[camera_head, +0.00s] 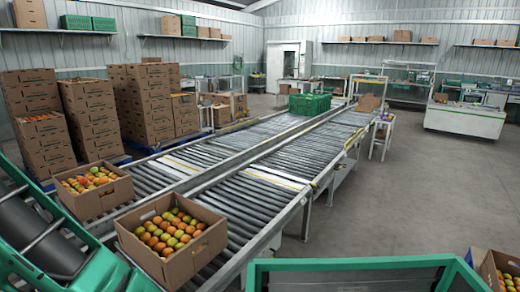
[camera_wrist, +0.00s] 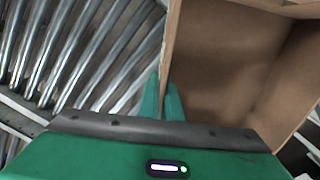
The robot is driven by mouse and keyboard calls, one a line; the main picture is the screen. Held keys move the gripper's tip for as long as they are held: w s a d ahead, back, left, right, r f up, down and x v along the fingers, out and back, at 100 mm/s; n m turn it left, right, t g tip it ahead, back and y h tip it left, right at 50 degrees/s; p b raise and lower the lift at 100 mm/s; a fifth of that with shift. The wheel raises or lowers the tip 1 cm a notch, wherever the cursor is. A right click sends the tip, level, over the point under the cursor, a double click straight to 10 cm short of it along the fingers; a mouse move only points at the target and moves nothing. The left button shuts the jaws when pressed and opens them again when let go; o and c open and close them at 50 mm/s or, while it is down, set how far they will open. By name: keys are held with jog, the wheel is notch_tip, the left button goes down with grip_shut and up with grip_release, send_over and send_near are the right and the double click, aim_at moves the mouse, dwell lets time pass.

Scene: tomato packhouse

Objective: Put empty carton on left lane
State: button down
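The empty carton (camera_wrist: 230,60) is brown and open-topped, with a bare inside, and fills the right of the wrist view. My gripper (camera_wrist: 162,98) has its two green fingers close together, one on each side of the carton's left wall, shut on it. Neither this carton nor my gripper can be made out in the head view. The left lane (camera_head: 150,178) and the right lane (camera_head: 275,185) are roller conveyors running away side by side. Rollers (camera_wrist: 75,45) lie left of the carton's wall in the wrist view.
A carton of tomatoes (camera_head: 97,203) sits on the left lane's near end; another (camera_head: 178,268) sits close by on its right. A green crate (camera_head: 310,104) stands at the far end. Stacked cartons (camera_head: 90,115) line the left. Rollers beyond the near cartons are clear.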

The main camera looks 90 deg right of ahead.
jog(key=shift+s+d+f+m, duration=0.15)
jog(key=shift+s+m, duration=0.1)
jog(key=shift+m, duration=0.25)
jog(key=shift+s+a+f+m, duration=0.1)
jog(key=shift+s+m, duration=0.15)
jog(key=shift+m, duration=0.25)
jog(key=s+f+m, duration=0.3)
jog(key=s+m, duration=0.7)
jog(key=m, duration=1.2)
jog(key=shift+d+f+m, duration=0.3)
jog(key=shift+d+f, duration=0.05)
jog(key=shift+f, duration=0.05)
jog(key=shift+d, duration=0.1)
jog(key=w+d+f, duration=0.1)
jog(key=d+f, duration=0.1)
jog(key=d, duration=0.1)
jog(key=w+d+f, duration=0.1)
jog(key=d+f, duration=0.1)
jog(key=d, duration=0.2)
jog(key=w+d+f, duration=0.1)
jog(key=d+f, duration=0.2)
jog(key=d, duration=0.1)
jog(key=shift+f, duration=2)
jog(key=shift+f, duration=0.15)
